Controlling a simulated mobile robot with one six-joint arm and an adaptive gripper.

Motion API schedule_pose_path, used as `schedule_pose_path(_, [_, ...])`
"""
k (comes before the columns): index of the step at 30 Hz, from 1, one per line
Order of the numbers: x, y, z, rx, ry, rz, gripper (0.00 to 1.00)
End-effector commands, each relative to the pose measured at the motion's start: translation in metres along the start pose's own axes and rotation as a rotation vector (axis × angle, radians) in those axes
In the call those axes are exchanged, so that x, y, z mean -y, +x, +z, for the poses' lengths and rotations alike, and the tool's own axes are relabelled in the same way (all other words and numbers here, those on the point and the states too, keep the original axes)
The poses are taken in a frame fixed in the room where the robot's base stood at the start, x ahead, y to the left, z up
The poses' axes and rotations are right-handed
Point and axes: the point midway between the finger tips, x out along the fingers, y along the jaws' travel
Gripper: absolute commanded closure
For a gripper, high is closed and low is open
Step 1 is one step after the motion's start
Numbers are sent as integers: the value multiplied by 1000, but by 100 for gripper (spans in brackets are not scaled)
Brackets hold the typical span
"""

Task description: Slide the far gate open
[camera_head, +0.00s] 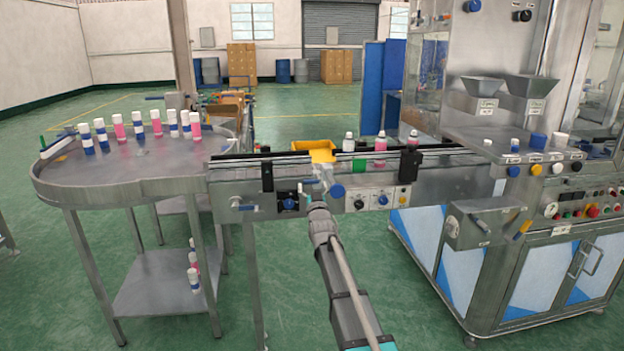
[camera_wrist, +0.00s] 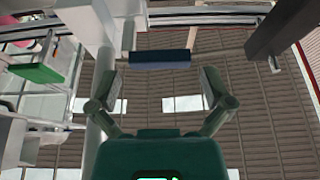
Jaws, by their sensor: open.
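My gripper (camera_head: 318,190) is at the front side of the conveyor (camera_head: 230,172), beside a blue knob (camera_head: 338,191) and below a yellow part (camera_head: 322,156). In the wrist view my gripper (camera_wrist: 162,88) has its two fingers spread wide with nothing between the pads. A dark blue bar (camera_wrist: 160,59) lies just beyond the fingertips, apart from them as far as I can tell. I cannot tell for sure which part is the far gate. A pale bar with a green end (camera_head: 42,142) sits at the far left rim of the round table.
Several white-and-blue and pink bottles (camera_head: 120,128) stand on the round table (camera_head: 150,170). A few more bottles (camera_head: 381,142) stand on the conveyor near black posts (camera_head: 409,165). A large steel machine (camera_head: 520,200) stands at the right. Green floor in front is open.

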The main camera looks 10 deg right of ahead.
Motion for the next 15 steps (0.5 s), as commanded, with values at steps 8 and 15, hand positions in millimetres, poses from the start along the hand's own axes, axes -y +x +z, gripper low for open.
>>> schedule_pose_path(8, [0,18,0,0,0,0,0])
schedule_pose_path(15, [0,18,0,0,0,0,0])
